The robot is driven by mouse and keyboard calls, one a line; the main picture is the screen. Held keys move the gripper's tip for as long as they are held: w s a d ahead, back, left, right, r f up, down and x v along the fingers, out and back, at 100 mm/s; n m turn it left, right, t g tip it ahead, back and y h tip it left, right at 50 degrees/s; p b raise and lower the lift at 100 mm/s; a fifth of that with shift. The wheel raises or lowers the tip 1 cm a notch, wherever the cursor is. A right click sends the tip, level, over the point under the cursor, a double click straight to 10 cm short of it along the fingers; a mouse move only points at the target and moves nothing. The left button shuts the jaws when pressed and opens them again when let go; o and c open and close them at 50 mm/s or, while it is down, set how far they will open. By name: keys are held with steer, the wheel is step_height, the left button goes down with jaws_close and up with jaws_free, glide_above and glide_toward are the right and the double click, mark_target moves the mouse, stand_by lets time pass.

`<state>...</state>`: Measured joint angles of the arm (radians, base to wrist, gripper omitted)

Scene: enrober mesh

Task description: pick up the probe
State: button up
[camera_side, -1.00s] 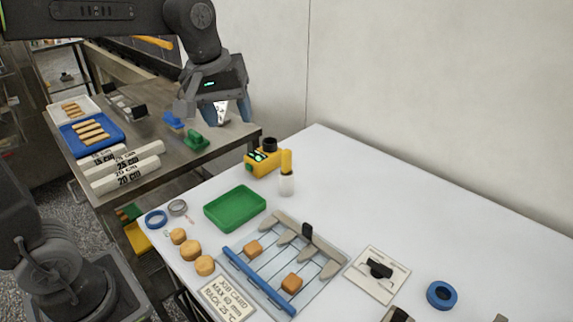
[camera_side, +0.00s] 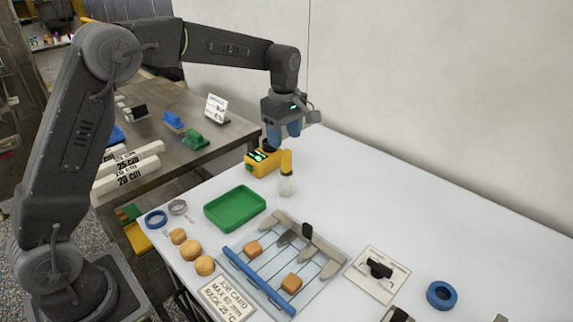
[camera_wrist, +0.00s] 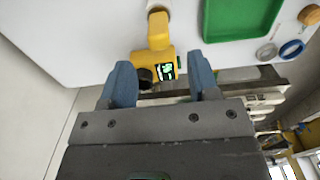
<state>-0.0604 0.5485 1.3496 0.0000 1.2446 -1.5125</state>
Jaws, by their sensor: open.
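In the wrist view the yellow handle (camera_wrist: 158,30) shows beyond the fingertips. My gripper (camera_side: 283,133) is open and empty, pointing down above the meter and the handle. In the wrist view the meter's black part lies between the blue fingers (camera_wrist: 161,82).
A green tray (camera_side: 235,227) lies in front of the cup. Nearer are a wire rack with a blue bar (camera_side: 258,281), brown pieces, a job card (camera_side: 227,299) and rings. A metal bench (camera_side: 225,136) stands at left. The table's right rear is clear.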

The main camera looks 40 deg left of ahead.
mark_target(286, 162)
steer(key=shift+d+f, duration=0.2)
steer(key=shift+f, duration=1.8)
steer(key=shift+d+f, duration=0.15)
steer(key=shift+f, duration=1.8)
steer(key=shift+c, duration=0.4)
steer(key=c, duration=0.9)
